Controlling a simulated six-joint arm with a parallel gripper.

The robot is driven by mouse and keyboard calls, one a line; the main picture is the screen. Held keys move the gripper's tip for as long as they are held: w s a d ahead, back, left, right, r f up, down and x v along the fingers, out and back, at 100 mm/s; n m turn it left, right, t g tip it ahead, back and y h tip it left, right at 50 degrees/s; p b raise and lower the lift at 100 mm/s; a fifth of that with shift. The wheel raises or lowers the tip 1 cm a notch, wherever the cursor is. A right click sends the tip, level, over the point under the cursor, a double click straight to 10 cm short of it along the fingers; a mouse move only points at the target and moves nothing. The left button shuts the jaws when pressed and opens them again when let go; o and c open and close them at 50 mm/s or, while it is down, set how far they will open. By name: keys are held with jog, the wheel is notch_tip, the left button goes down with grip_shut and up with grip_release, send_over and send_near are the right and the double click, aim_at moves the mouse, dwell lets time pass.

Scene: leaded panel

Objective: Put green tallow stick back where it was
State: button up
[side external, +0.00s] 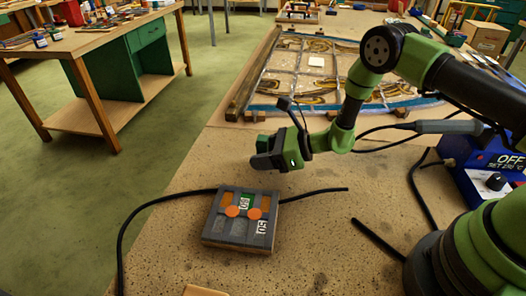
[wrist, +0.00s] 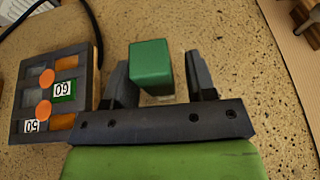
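A green block-shaped stick (wrist: 151,65) stands between the two fingers of my gripper (wrist: 160,82) in the wrist view. Speckled surface shows between the stick and the right finger, so the fingers look open around it; contact on the left side is unclear. In the side external view, the stick (side external: 262,142) shows as a small green end beside my gripper (side external: 268,160), which is above the bench to the right of and behind the grey tray. Its lower end is hidden there, so I cannot tell whether it touches the bench.
The grey tray (side external: 209,237) holds amber and green pieces, orange discs and number labels; it also shows in the wrist view (wrist: 88,92). A black cable (side external: 160,203) runs behind it. A leaded panel (side external: 290,75) lies farther back. A blue control box (side external: 485,170) stands right.

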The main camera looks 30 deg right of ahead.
jog(key=shift+r, duration=0.1)
jog(key=shift+d+r, duration=0.1)
jog(key=shift+r, duration=0.05)
jog(key=v, duration=1.1)
jog(key=shift+s+d+r, duration=0.2)
jog(key=shift+s, duration=0.1)
jog(key=s+a+r+n+g+y, duration=0.1)
jog(key=s+a+r+n+g, duration=0.2)
jog(key=r+n, duration=0.4)
jog(key=s+a+r+n+g+y, duration=0.1)
jog(key=s+a+r+n+g, duration=0.3)
jog(key=r, duration=0.4)
jog(key=s+d+r+n+t+h, duration=0.4)
jog(key=s+d+r+n+h, duration=0.2)
jog(key=s+r+n+h, duration=0.3)
jog(key=s+n, duration=0.3)
jog(key=shift+s+t+h, duration=0.3)
jog(key=shift+d+r, duration=0.15)
